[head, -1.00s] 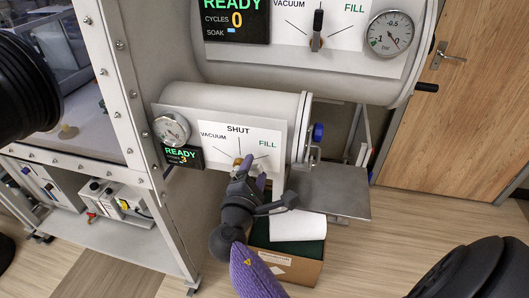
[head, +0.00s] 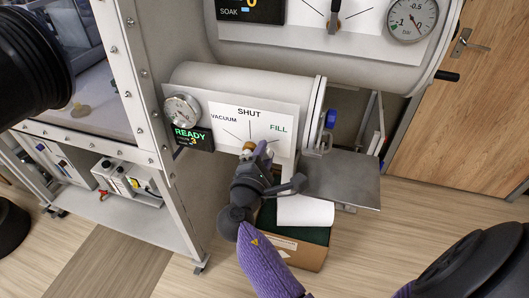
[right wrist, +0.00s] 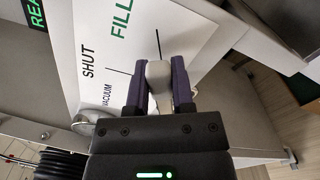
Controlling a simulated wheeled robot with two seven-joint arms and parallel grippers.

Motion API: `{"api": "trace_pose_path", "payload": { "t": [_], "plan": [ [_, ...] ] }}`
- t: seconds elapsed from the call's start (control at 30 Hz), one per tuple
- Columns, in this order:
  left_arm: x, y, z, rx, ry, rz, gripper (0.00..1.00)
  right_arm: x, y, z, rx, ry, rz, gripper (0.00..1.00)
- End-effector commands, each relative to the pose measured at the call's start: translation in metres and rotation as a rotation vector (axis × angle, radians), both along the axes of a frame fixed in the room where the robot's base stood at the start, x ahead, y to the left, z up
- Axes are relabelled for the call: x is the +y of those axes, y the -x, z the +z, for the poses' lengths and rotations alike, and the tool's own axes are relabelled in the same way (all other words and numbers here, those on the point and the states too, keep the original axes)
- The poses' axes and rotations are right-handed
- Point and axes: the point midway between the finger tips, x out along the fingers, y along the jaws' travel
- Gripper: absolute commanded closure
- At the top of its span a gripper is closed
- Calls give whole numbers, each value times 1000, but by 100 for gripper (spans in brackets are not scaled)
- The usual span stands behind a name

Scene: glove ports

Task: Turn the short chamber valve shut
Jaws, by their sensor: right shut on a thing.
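The short chamber (head: 250,82) is a white horizontal cylinder with a white valve plate (head: 226,111) marked VACUUM, SHUT and FILL. Its valve has a brass-coloured hub (head: 248,148) below the marks. My right gripper (head: 264,152) is at the valve, just right of the hub. In the right wrist view its two purple fingers (right wrist: 159,88) are shut on the pale grey valve handle (right wrist: 158,72), whose end lies near the FILL line, away from the SHUT line. The fingers and wrist hide part of the handle in the head view. My left gripper is not in view.
A gauge (head: 182,110) and a READY display (head: 191,137) sit left of the plate. The large chamber (head: 300,55) with its own valve (head: 334,16) is above.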

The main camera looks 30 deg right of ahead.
Motion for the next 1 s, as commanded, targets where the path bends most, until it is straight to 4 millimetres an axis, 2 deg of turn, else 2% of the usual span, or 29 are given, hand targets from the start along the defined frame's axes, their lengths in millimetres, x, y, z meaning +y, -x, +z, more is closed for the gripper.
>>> {"api": "trace_pose_path", "payload": {
  "t": [0.37, 0.7, 1.0],
  "plan": [
    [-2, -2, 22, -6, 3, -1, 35, 3, -4, 11, 128, 110, 0, 100],
    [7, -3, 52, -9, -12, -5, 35, 11, -13, 22, 369, 316, -1, 100],
    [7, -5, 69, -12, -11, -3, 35, 19, -22, 26, 570, 488, -1, 100]
  ]
}}
